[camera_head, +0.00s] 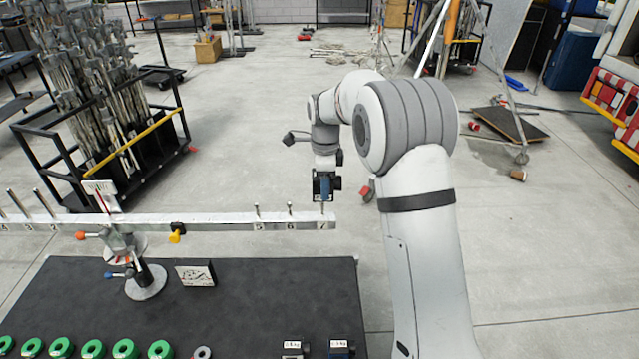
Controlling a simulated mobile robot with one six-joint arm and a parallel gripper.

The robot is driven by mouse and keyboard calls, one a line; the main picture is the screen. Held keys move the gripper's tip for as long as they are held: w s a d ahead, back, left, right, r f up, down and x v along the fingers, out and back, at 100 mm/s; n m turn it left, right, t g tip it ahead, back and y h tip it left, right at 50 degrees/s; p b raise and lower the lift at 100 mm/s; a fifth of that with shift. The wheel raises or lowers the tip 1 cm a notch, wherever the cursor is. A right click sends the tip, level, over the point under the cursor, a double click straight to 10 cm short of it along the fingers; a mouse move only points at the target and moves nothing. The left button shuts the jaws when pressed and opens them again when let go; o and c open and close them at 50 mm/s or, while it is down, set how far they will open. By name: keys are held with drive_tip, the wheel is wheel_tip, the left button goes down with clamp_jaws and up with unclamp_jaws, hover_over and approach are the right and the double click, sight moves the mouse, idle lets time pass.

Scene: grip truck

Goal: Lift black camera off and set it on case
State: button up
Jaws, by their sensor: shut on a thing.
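My gripper (325,190) points down over the right end of a long pale beam (220,221). It is shut on a small dark thing with a bluish face (326,187), just above or at the last peg; I cannot tell whether the two touch. The thing is largely hidden among the dark jaws, and I cannot make out if it is the black camera. No other thing in view is clearly a camera. A wide dark flat top (250,285) lies below the beam and may be the case.
The beam carries upright pegs (290,210) and a small yellow-and-black clamp (175,234), on a round-footed stand (146,283). Several green rings (92,349) and two small blocks (341,349) line the front edge. A loaded rack (110,130) is behind left.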

drive_tip(key=shift+r+p, duration=1.85)
drive_tip(key=shift+r, duration=0.95)
wheel_tip(320, 180, up, 8)
drive_tip(key=shift+f, duration=0.15)
